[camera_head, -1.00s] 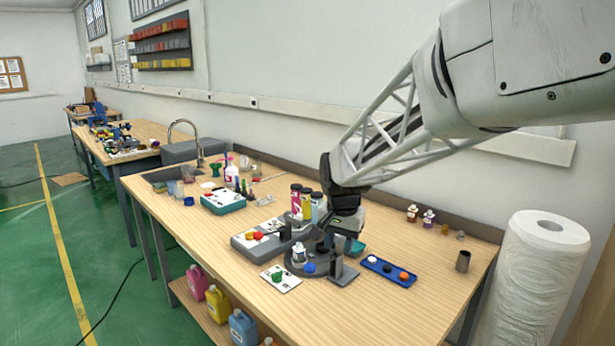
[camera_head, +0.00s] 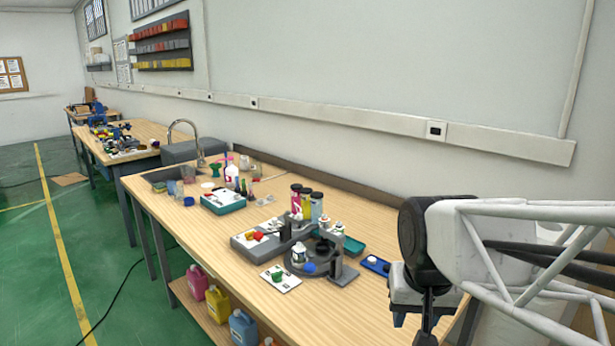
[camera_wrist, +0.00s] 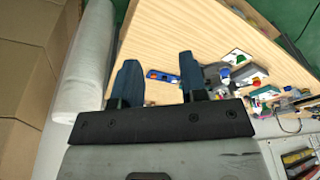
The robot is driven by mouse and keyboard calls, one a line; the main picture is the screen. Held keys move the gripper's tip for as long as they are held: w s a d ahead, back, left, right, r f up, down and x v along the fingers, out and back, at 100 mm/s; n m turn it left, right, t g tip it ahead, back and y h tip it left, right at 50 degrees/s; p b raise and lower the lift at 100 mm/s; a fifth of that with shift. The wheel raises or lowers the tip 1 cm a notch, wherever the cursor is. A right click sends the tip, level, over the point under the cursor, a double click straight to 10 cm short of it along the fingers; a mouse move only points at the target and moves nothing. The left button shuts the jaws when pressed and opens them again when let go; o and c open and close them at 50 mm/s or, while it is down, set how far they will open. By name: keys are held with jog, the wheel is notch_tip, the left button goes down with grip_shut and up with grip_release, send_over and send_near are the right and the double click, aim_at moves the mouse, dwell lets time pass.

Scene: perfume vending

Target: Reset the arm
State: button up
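My gripper (camera_head: 426,322) is at the lower right of the head view, over the right end of the workbench and partly cut off by the frame's bottom edge. In the wrist view my gripper (camera_wrist: 157,80) has its two dark fingers spread apart with nothing between them. The workbench (camera_head: 205,238) lies below, and a round dark turntable station (camera_head: 297,268) with small bottles stands on it, apart from my gripper.
A blue tray (camera_head: 372,263) with small caps lies just left of my arm. A teal-and-white box (camera_head: 223,203) and a sink faucet (camera_head: 197,140) are farther left. A big white roll (camera_wrist: 84,65) stands beside the bench. The bench's front left is mostly clear.

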jog(key=s+d+f+n, duration=0.1)
jog(key=s+f, duration=0.1)
jog(key=s, duration=0.5)
jog(key=shift+s+d, duration=0.3)
